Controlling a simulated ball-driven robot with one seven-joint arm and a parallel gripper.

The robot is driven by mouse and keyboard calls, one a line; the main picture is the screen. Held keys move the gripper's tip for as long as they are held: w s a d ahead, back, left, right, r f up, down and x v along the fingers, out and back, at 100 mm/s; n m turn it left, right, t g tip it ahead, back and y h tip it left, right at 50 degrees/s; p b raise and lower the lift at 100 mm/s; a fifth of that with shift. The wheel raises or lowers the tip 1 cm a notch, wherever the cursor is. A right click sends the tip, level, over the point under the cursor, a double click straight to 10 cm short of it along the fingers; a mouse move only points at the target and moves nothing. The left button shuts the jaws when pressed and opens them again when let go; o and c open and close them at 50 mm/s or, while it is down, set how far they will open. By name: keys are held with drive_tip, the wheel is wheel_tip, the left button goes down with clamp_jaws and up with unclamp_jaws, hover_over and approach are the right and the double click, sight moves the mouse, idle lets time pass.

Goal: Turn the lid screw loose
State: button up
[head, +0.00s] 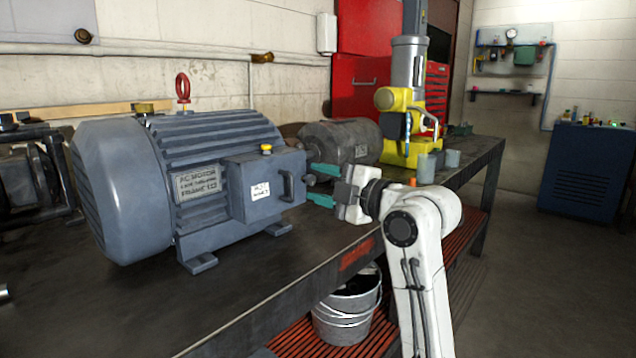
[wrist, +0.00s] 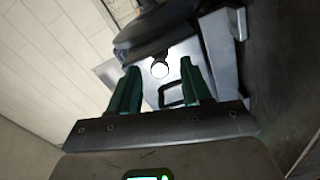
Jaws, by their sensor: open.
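The big blue-grey motor (head: 175,185) stands on the workbench with a terminal box (head: 232,207) on its near side. The box has a yellow knob (head: 266,149) on top and a dark handle (head: 285,187) on its right face. My gripper (head: 311,184) is open and empty just right of that face, its green fingers pointing at it. In the wrist view, a round bright-faced screw head (wrist: 160,69) shows between the green fingers, beyond their tips, with the handle (wrist: 172,92) below it. I cannot tell whether this is the yellow knob. The fingers appear apart from it.
A darker motor (head: 342,140) and a yellow and grey machine (head: 405,100) stand farther back on the workbench (head: 240,285). A metal bucket (head: 346,312) sits on the red lower shelf. A blue cabinet (head: 585,170) is at the far right. The bench front is clear.

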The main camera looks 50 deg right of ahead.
drive_tip(key=s, duration=0.9)
drive_tip(key=shift+s+d+p, duration=0.15)
drive_tip(key=shift+s+p, duration=0.2)
